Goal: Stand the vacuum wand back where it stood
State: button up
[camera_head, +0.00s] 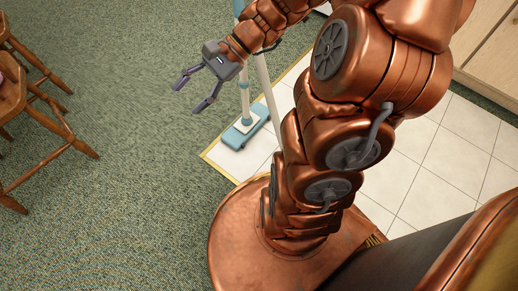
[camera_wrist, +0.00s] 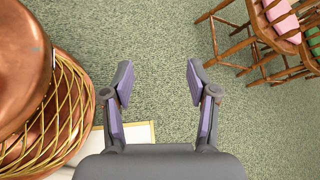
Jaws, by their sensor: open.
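The vacuum wand (camera_head: 245,102) stands upright in the head view, with a teal floor head (camera_head: 240,133) resting at the border of the white tiles. Its upper part passes behind my arm, and a teal piece (camera_head: 238,8) shows above at the top edge. My gripper (camera_head: 188,97) is open and empty, to the left of the wand, with its fingers pointing down and left, away from it. In the wrist view my gripper (camera_wrist: 159,78) has its two fingers apart over bare carpet. The wand cannot be made out in the wrist view.
A second pale pole (camera_head: 268,95) runs close beside the wand. Wooden chairs (camera_head: 35,110) stand at the left; they also show in the wrist view (camera_wrist: 262,30). Wooden cabinets (camera_head: 492,55) are at the upper right. The green carpet (camera_head: 130,190) between chairs and tiles is clear.

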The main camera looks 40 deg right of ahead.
jog(key=s+a+f+n+g+h, duration=0.1)
jog(key=s+a+n+g+h, duration=0.1)
jog(key=s+n+h, duration=0.3)
jog(key=s+a+f+n+g+h, duration=0.1)
jog(key=s+a+f+n+g, duration=0.15)
jog(key=s, duration=0.45)
jog(key=s+d+n+h, duration=0.5)
jog(key=s+d+n, duration=0.1)
jog(key=s+d, duration=0.1)
jog(key=shift+s+d+r+g+h, duration=0.3)
jog(key=shift+s+r+g, duration=0.05)
jog(key=shift+n, duration=0.25)
jog(key=w+a+r+t+p, duration=0.1)
jog(key=w+a+r+p, duration=0.15)
jog(key=r+p, duration=0.25)
jog(key=w+a+r+t+p, duration=0.1)
jog(key=w+r+p, duration=0.2)
jog(key=r+p, duration=0.2)
jog(key=s+d+r+p, duration=0.1)
jog(key=s+r+p, duration=0.1)
jog(key=r+p, duration=1.1)
jog(key=s+d+r+p, duration=0.1)
jog(key=s+r+p, duration=0.1)
jog(key=r+p, duration=1.1)
notch_tip(320, 180, up, 2)
jog(key=shift+d+r+p, duration=0.2)
jog(key=shift+d+p, duration=0.1)
jog(key=shift+c, duration=0.5)
